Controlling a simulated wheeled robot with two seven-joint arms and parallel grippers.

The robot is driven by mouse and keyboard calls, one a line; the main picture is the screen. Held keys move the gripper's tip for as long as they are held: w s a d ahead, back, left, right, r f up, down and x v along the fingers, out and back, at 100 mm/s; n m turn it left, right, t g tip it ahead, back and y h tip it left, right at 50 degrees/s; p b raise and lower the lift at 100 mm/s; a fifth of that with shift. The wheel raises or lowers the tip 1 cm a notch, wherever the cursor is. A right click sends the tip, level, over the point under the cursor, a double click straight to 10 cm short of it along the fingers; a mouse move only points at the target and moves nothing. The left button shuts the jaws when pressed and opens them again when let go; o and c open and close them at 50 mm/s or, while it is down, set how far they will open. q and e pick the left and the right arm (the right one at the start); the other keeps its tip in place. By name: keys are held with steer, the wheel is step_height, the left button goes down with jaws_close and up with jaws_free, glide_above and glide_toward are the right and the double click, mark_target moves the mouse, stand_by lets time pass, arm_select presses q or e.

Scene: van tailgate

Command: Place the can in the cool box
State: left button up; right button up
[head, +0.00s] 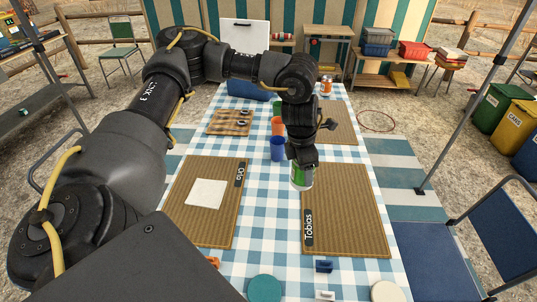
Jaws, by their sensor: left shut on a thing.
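My left gripper (302,160) points down over the table and is shut on a green and white can (302,181). The can is near the upper left edge of the mat marked Tobias (347,222); I cannot tell whether its bottom touches anything. A blue box (247,90) with a raised white lid (245,37), apparently the cool box, stands at the far end of the table. My arm crosses in front of it and hides part of it and its inside. My right gripper is not in view.
Blue (278,149) and orange (278,126) cups stand left of the gripper. An orange and white can (326,85) stands far right. A wooden game board (231,122) lies left of the cups.

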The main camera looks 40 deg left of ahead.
arm_select(q)
steer(key=s+d+m+g, duration=0.1)
steer(key=s+d+m, duration=0.2)
steer(key=d+m, duration=0.8)
steer(key=s+d+r+m+g, duration=0.1)
steer(key=s+d+m+g, duration=0.1)
steer(key=d+m, duration=0.9)
steer(key=shift+s+m, duration=0.4)
steer(key=shift+s, duration=0.25)
